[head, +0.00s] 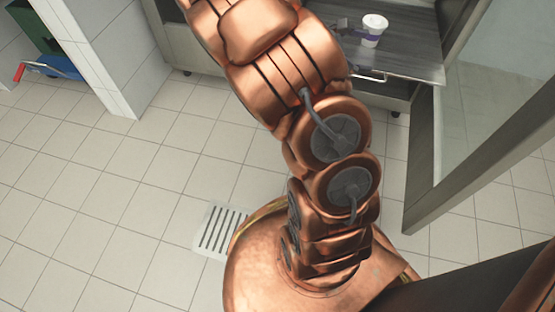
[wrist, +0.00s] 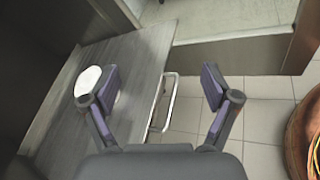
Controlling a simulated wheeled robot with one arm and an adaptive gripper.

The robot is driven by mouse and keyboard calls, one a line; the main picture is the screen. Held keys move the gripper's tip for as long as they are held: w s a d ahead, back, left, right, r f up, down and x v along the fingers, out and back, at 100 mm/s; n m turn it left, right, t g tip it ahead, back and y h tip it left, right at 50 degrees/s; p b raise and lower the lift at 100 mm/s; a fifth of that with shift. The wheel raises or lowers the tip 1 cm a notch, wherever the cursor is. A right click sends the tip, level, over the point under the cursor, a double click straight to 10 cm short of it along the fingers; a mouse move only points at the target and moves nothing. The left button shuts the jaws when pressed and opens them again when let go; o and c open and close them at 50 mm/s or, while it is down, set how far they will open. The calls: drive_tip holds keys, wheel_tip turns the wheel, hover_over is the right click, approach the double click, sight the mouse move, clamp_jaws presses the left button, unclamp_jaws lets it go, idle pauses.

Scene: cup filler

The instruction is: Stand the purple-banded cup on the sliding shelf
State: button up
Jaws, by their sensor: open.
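The purple-banded cup (head: 375,24) is white with a purple band and stands upright on the grey sliding shelf (head: 415,64) in the head view. In the wrist view, the cup's white top (wrist: 87,80) shows at the left, partly hidden behind the left finger. My gripper (wrist: 160,80) is open, with its fingers wide apart and nothing between them. The cup lies beside and beyond the left finger; I cannot tell whether they touch. The shelf (wrist: 134,58) also shows in the wrist view. In the head view my arm hides much of the gripper.
A metal handle (head: 369,77) runs along the shelf's front edge. A dark-framed glass panel (head: 480,140) stands to the right. A tiled wall (head: 105,45) is at the left. The tiled floor (head: 90,200) is clear around a drain grate (head: 216,231).

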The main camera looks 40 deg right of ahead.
drive_tip(key=s+a+f+m+t+y, duration=0.1)
drive_tip(key=s+a+y, duration=0.3)
drive_tip(key=a, duration=0.8)
drive_tip(key=s+a+f+m+t+y, duration=0.1)
drive_tip(key=s+a+m+y, duration=0.2)
drive_tip(key=a, duration=0.9)
drive_tip(key=s+a+f+m+t+y, duration=0.1)
drive_tip(key=s+a+y, duration=0.5)
drive_tip(key=a, duration=0.7)
drive_tip(key=shift+s+m+t, duration=0.4)
drive_tip(key=shift+s+m, duration=0.15)
drive_tip(key=shift+m, duration=0.35)
drive_tip(key=shift+f, duration=0.1)
